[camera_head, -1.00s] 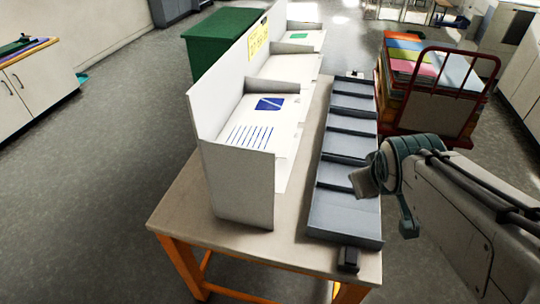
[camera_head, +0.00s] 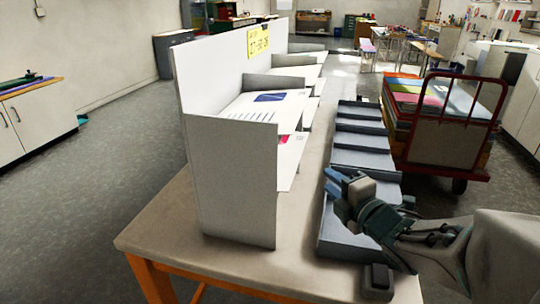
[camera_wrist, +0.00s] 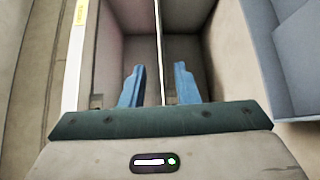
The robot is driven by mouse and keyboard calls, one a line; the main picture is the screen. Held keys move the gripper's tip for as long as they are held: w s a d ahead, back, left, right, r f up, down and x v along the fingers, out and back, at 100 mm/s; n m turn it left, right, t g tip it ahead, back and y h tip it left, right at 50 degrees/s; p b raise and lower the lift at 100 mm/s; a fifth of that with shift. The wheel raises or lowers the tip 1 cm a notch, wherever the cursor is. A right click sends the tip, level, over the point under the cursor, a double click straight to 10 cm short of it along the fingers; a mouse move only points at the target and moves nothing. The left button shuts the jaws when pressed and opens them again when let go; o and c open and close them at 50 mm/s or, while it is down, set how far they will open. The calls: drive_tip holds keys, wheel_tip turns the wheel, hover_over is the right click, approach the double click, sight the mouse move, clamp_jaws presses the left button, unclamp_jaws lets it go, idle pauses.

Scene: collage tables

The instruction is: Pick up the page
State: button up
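A white page with a blue block and blue lines (camera_head: 265,105) lies on an upper shelf of the white sorter (camera_head: 230,180). A lower page with a pink-red mark (camera_head: 290,160) sticks out beneath it. My gripper (camera_head: 333,181) is to the right of the sorter, above the grey tray rack, with its blue fingers towards the sorter. In the wrist view, the fingers of my gripper (camera_wrist: 160,88) are apart. A thin pale edge (camera_wrist: 161,55) runs between them; I cannot tell whether it is a page or a shelf. Nothing is visibly gripped.
The grey stepped tray rack (camera_head: 362,157) stands on the table (camera_head: 190,240), right of the sorter. A yellow label (camera_head: 258,41) is on the sorter's back panel. A red-framed cart (camera_head: 440,125) with coloured sheets stands behind on the right. The table's front left is clear.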

drive_tip(key=shift+a+p+x, duration=0.2)
drive_tip(key=shift+p+x, duration=1.75)
drive_tip(key=shift+x, duration=1.55)
drive_tip(key=shift+a+p+x, duration=0.15)
drive_tip(key=shift+p+x, duration=1.75)
drive_tip(key=shift+x, duration=1.6)
drive_tip(key=shift+s, duration=0.25)
drive_tip(key=shift+c, duration=0.3)
clamp_jaws()
